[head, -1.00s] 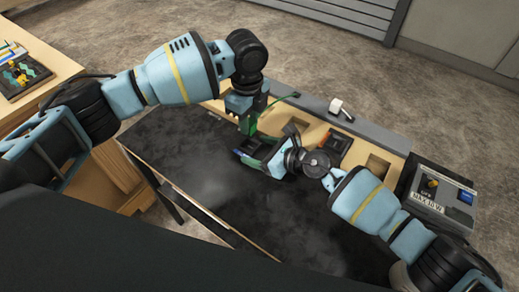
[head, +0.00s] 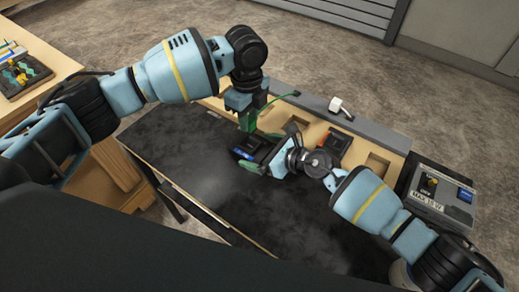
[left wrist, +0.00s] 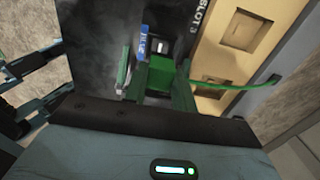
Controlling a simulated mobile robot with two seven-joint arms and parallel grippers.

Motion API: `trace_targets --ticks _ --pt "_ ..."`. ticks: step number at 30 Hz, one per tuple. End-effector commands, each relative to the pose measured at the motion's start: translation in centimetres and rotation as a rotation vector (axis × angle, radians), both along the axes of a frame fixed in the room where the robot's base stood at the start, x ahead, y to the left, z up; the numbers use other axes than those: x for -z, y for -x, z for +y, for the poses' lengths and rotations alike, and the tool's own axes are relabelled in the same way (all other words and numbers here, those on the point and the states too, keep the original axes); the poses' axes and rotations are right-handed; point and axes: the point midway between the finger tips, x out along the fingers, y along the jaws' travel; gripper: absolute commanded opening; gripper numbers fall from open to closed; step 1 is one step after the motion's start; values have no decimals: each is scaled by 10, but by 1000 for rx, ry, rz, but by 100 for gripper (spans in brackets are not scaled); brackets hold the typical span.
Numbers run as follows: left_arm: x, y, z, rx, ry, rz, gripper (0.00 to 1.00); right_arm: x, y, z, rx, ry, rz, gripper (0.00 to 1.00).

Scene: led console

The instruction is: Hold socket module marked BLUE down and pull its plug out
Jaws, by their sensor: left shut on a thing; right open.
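The socket module marked BLUE (head: 243,153) is a dark block with a blue label on the black bench top; its label (left wrist: 145,44) reads in the left wrist view. My left gripper (head: 246,117) is shut on the green plug (left wrist: 160,76), above the far side of the module. A green cable (left wrist: 232,87) leads from the plug to the right in the wrist view. The plug's lower end is hidden, so I cannot tell whether it sits in the socket. My right gripper (head: 262,153) is open, low beside the module; a green fingertip shows near its front edge.
A wooden strip with recessed slots (head: 378,166) runs behind, with a dark orange-marked module (head: 332,147) in one. A grey switch box (head: 440,197) stands at the right. A white object (head: 341,109) sits on the grey back rail. The bench front (head: 215,190) is clear.

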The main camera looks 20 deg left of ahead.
Motion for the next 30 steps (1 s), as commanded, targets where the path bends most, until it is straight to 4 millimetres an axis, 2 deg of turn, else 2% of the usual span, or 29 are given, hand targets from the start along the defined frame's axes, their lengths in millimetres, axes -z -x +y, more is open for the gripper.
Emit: trace_targets --ticks 9,14,21,30 --pt "-52 -5 0 0 1 -64 4 -27 15 -50 2 4 -10 98" --pt "-67 -5 0 0 0 -83 4 -37 26 -75 1 3 -6 98" --pt "-75 -5 0 0 0 -93 4 -44 35 -97 0 3 -1 98" --pt "-76 -5 0 0 0 -93 4 -44 37 -100 0 3 1 98"
